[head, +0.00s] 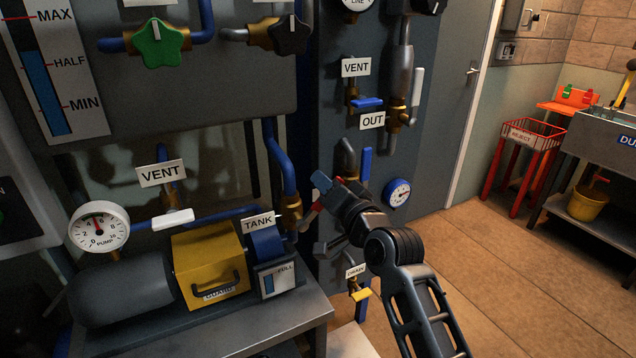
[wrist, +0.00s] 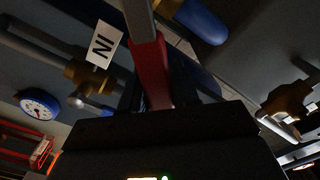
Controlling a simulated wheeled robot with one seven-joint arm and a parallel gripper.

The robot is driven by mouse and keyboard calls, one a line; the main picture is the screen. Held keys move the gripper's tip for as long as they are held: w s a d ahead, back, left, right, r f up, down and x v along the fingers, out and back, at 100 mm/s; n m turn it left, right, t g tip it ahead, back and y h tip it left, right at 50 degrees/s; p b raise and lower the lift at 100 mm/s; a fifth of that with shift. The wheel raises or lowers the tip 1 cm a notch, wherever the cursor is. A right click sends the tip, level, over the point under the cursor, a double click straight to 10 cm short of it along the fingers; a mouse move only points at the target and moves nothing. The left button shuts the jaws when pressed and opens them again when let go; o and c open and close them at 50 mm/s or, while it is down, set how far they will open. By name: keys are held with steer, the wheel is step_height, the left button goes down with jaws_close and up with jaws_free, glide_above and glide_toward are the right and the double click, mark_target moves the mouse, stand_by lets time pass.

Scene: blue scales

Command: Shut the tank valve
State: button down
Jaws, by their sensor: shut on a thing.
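The TANK label (head: 258,224) is on the tank line, low in the middle of the head view. Right beside it, the brass tank valve (head: 291,212) sits at the lower end of a blue pipe. A lever with a red grip (head: 311,215) sticks out from it to the right. My gripper (head: 322,212) is at this lever, shut on its red grip. In the wrist view, the red grip (wrist: 151,72) runs between my dark fingers and continues as a grey bar toward the top edge. The fingers partly hide the grip.
An IN label (wrist: 104,45) and a brass fitting show close by in the wrist view. Pump bench (head: 220,325) is at left; floor at right is open.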

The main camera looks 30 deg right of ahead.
step_height(320, 180, down, 6)
steer(key=d+m, duration=0.2)
steer(key=m, duration=0.6)
steer(key=shift+d+f+m, duration=0.25)
steer(key=shift+d+m, duration=0.1)
steer(key=shift+m, duration=0.05)
steer(key=shift+f, duration=0.1)
steer(key=c, duration=0.9)
jaws_free()
steer(key=shift+s, duration=3.95)
